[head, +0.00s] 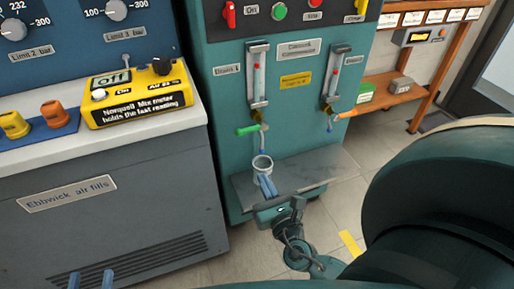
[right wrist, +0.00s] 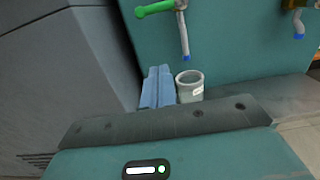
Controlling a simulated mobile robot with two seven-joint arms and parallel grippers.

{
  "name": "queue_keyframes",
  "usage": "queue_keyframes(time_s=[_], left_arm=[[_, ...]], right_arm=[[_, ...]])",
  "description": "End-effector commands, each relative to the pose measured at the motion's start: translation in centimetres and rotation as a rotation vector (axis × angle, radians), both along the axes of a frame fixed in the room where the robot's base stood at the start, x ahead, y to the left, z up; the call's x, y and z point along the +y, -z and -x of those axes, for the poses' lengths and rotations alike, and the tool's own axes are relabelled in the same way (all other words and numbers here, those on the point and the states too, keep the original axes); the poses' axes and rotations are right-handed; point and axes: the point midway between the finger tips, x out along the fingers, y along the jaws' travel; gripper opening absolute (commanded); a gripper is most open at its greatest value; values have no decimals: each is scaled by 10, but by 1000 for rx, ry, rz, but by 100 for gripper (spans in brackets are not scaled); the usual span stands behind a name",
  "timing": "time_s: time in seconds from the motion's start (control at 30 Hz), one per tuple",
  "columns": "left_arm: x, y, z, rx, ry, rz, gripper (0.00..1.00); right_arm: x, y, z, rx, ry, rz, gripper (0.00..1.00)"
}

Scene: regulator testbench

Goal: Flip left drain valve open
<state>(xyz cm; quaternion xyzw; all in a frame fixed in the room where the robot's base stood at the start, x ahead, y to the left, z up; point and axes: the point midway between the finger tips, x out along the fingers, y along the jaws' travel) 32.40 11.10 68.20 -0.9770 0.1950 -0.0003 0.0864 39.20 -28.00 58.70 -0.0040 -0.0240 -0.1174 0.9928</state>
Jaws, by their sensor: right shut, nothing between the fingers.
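The left drain valve has a green handle (head: 247,129) that lies roughly level and points left, below the gauge tube labelled Drain 1. In the right wrist view the green handle (right wrist: 155,8) is at the top, with a blue-tipped spout (right wrist: 185,45) hanging from the valve. My right gripper (head: 265,182) is shut and empty, below the valve and clear of the handle. Its blue fingers (right wrist: 158,78) show beside a small cup in the right wrist view. My left gripper (head: 91,279) has its two blue fingertips apart at the lower left, far from the valve.
The grey-white cup (head: 262,166) stands on the bench's low ledge (head: 325,172) under the left spout, close to my right fingers. The right drain valve has an orange handle (head: 347,114). A grey cabinet (head: 110,195) with a yellow meter (head: 137,92) stands left.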

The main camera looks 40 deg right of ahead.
Motion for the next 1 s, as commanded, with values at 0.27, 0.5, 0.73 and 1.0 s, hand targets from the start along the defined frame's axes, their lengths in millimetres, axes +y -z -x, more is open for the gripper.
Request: queue_keyframes(time_s=[0.27,0.5,0.73,1.0], left_arm=[[0,0,0,-5,1,1,36],[0,-5,0,-13,3,2,36],[5,-1,1,121,-24,-7,36],[6,2,2,150,-27,-9,36]], right_arm=[[-12,-4,-51,-5,2,-3,0],[-22,-14,-94,-3,2,-4,0],[-23,-41,-97,-1,1,-4,0],[-24,-44,-98,-1,0,-3,0]])
